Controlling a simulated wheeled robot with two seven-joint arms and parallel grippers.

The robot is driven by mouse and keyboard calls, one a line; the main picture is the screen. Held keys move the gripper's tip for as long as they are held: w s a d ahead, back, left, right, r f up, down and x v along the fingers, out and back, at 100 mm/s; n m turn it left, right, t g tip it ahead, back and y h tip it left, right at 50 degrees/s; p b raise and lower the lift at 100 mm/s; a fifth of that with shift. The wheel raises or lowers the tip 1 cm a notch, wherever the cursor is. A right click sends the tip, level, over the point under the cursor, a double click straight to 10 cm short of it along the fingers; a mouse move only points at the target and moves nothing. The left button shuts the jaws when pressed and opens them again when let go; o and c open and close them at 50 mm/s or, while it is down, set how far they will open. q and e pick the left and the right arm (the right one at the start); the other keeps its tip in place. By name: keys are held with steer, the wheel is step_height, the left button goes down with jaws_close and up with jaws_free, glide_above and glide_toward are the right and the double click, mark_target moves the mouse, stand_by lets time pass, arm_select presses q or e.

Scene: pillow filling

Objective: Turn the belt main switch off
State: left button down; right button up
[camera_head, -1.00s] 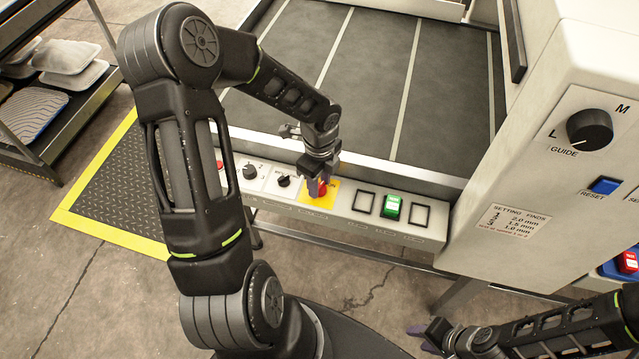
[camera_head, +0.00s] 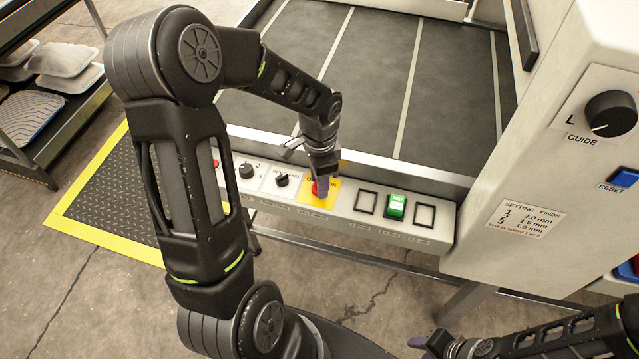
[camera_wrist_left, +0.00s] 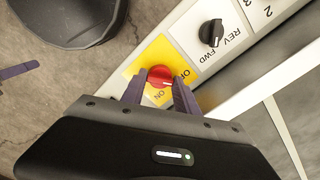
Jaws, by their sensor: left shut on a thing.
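The belt main switch is a red rotary knob (camera_head: 318,188) on a yellow plate (camera_head: 328,200) on the belt's front panel. In the left wrist view, the red knob (camera_wrist_left: 160,76) sits between the two fingers, with OFF and ON lettering on the yellow plate (camera_wrist_left: 150,52) around it. My left gripper (camera_head: 322,176) is shut on this knob; its fingers partly cover it in the head view. The knob's exact pointing is hard to read. My right gripper (camera_head: 430,341) is low at the bottom edge, partly cut off and away from the panel.
Left of the switch are a REV/FWD knob (camera_head: 282,180) and a speed knob (camera_head: 246,171). Right of it is a green switch (camera_head: 396,207) between two black frames. The guide dial (camera_head: 611,114) is on the right housing. A tray rack (camera_head: 50,130) stands at left.

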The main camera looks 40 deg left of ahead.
arm_select(q)
steer(key=shift+n+b, duration=0.35)
steer(key=shift+n, duration=0.75)
steer(key=c, duration=0.9)
jaws_free()
step_height(320, 180, up, 8)
steer(key=shift+f, duration=0.1)
